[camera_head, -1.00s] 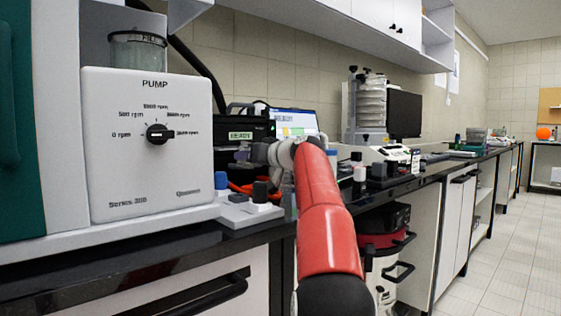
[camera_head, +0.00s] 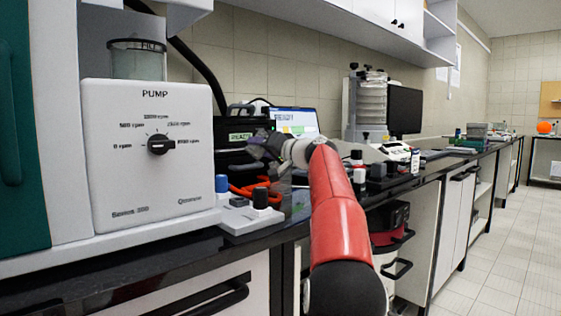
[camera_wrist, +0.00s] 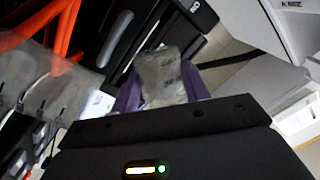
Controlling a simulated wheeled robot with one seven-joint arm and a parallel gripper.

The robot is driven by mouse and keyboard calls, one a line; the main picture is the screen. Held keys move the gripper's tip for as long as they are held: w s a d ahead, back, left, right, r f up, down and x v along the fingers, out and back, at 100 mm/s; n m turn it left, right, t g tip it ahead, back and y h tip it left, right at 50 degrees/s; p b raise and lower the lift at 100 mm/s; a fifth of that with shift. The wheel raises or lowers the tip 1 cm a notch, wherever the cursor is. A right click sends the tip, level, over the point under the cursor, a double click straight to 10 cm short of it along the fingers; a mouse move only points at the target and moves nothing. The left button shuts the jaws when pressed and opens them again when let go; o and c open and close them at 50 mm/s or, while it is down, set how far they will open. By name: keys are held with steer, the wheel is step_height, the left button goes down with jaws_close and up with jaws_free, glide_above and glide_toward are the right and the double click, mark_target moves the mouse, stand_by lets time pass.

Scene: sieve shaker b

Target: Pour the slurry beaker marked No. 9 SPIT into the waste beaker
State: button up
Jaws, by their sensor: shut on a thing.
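My gripper (camera_wrist: 160,92) has purple fingers and is shut on a greyish see-through beaker (camera_wrist: 163,77) with faint dark writing that I cannot read. In the wrist view the beaker looks tilted, and I cannot tell whether it holds slurry. In the head view my gripper (camera_head: 262,150) is small and dark at the end of my red arm, above the bench in front of the laptop; the beaker is not clear there. I cannot pick out the waste beaker for sure in either view.
A white pump (camera_head: 150,185) with a dial stands at the left. Beside it are a white base with dark and blue knobs (camera_head: 250,214) and an orange-red frame (camera_head: 249,187). A laptop (camera_head: 296,121), a sieve stack (camera_head: 370,101) and small bottles (camera_head: 358,172) stand behind and to the right.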

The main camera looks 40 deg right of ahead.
steer(key=shift+d+r+m, duration=0.1)
steer(key=shift+r+m, duration=0.1)
steer(key=shift+m, duration=0.4)
steer(key=shift+f+m+t+b, duration=0.3)
steer(key=shift+f+m+t, duration=0.1)
steer(key=shift+m, duration=0.4)
stand_by(0.3)
steer(key=shift+r+m+t+h+p, duration=0.2)
steer(key=shift+r+m+t+p, duration=0.2)
steer(key=shift+m, duration=0.55)
steer(key=shift+r+m+t+h+p, duration=0.2)
steer(key=shift+r+m+t+p, duration=0.15)
steer(key=shift+m, duration=0.6)
stand_by(0.6)
steer(key=shift+s+d+r+m, duration=0.1)
steer(key=shift+d+m, duration=0.2)
steer(key=shift+m, duration=0.2)
steer(key=shift+s+d+r+m, duration=0.1)
steer(key=shift+d+m, duration=0.2)
steer(key=shift+m, duration=0.2)
steer(key=shift+d+f+m+t+h+b, duration=0.15)
steer(key=shift+f+m+t+h+b, duration=0.3)
steer(key=shift+m+b, duration=0.65)
stand_by(0.6)
steer(key=shift+d+r+m+h, duration=0.2)
steer(key=shift+m+h, duration=0.25)
steer(key=shift+m, duration=0.45)
